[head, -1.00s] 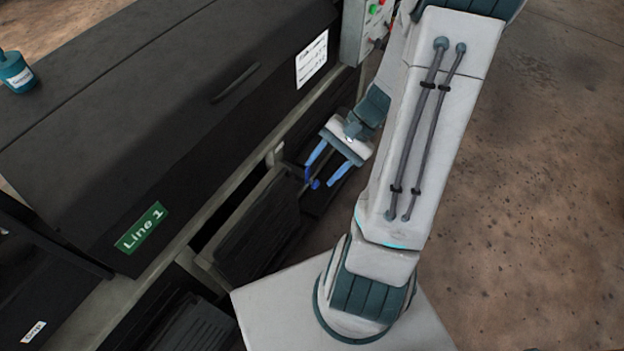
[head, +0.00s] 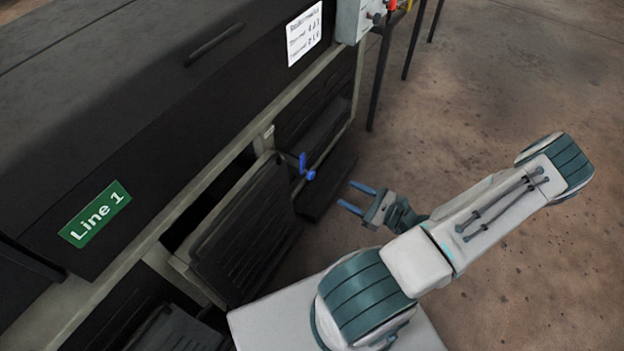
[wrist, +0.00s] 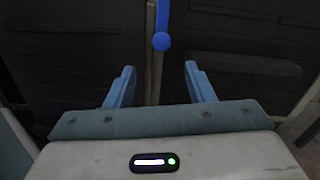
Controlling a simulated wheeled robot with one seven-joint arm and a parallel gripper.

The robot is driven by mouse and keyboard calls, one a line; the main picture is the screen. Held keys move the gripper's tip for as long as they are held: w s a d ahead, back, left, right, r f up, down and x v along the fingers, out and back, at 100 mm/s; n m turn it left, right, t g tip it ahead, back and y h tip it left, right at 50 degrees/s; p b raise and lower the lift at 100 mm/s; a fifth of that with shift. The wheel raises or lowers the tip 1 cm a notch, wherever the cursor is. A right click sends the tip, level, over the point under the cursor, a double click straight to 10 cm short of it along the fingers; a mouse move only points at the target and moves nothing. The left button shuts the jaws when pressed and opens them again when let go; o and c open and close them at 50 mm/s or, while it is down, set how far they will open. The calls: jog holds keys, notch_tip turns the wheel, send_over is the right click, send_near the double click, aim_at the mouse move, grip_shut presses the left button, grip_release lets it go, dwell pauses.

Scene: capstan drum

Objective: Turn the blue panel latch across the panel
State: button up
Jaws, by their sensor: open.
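The blue panel latch (head: 303,165) is on the machine's front, at the seam between two dark panels. Its bar points up from a round knob. It also shows at the top middle of the wrist view (wrist: 162,30), hanging down to its round end between and beyond my fingertips. My gripper (head: 356,197) is open and empty, to the right of the latch and a little lower in the head view, apart from it. In the wrist view, my gripper (wrist: 158,75) has its two blue fingers spread either side of the seam.
A ribbed dark panel (head: 243,235) leans out left of the latch, and another dark panel (head: 312,105) is on its right. A grey control box (head: 353,18) with coloured buttons stands at the top, with dark legs below. Open concrete floor (head: 500,100) lies to the right.

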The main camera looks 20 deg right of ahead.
aim_at(314, 176)
jog(key=b+x, duration=0.3)
jog(key=x, duration=1)
jog(key=shift+w, duration=0.4)
grip_shut()
